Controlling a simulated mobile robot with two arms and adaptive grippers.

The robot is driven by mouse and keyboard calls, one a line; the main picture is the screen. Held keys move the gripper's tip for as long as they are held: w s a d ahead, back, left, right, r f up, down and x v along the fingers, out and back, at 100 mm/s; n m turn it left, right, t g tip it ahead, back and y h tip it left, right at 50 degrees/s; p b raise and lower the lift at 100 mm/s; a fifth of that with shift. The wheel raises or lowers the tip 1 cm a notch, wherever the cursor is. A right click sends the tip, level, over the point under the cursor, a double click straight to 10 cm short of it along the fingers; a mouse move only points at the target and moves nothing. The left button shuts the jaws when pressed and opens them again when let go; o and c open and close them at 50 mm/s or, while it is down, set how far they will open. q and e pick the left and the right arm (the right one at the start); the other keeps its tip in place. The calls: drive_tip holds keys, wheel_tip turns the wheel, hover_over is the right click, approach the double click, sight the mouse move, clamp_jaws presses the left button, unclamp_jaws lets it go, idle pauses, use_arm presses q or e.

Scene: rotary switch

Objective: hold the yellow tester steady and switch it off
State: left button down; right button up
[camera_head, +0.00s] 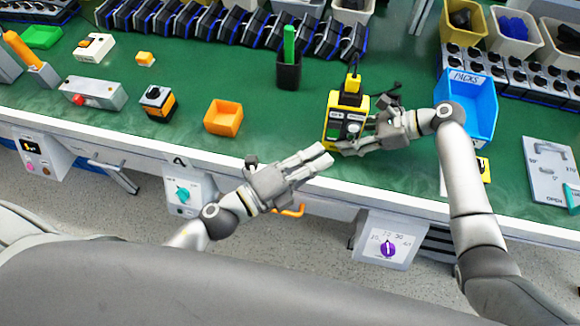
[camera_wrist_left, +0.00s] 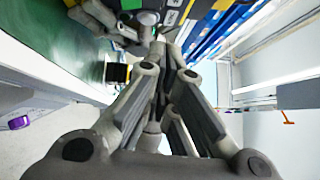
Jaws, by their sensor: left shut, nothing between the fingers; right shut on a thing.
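The yellow tester (camera_head: 334,124) stands on the green bench top, with a dark front carrying small controls and a yellow plug and cable on top. My right gripper (camera_head: 352,143) is shut on the lower right side of the tester. My left gripper (camera_head: 326,152) is shut and empty, its fingertips close to the tester's lower left, in front of it. In the left wrist view the left fingers (camera_wrist_left: 160,50) point toward the tester's lower edge (camera_wrist_left: 188,8). I cannot tell whether they touch it. The switch's setting is too small to read.
A blue bin (camera_head: 480,105) stands right of the right gripper. A dark cup with a green pen (camera_head: 289,72) is behind, and an orange bin (camera_head: 223,118) is to the left.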

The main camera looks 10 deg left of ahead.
use_arm(q)
drive_tip(key=v, duration=0.6)
drive_tip(key=shift+s+a+r, duration=0.3)
drive_tip(key=shift+r, duration=0.35)
use_arm(e)
drive_tip(key=o, duration=1.1)
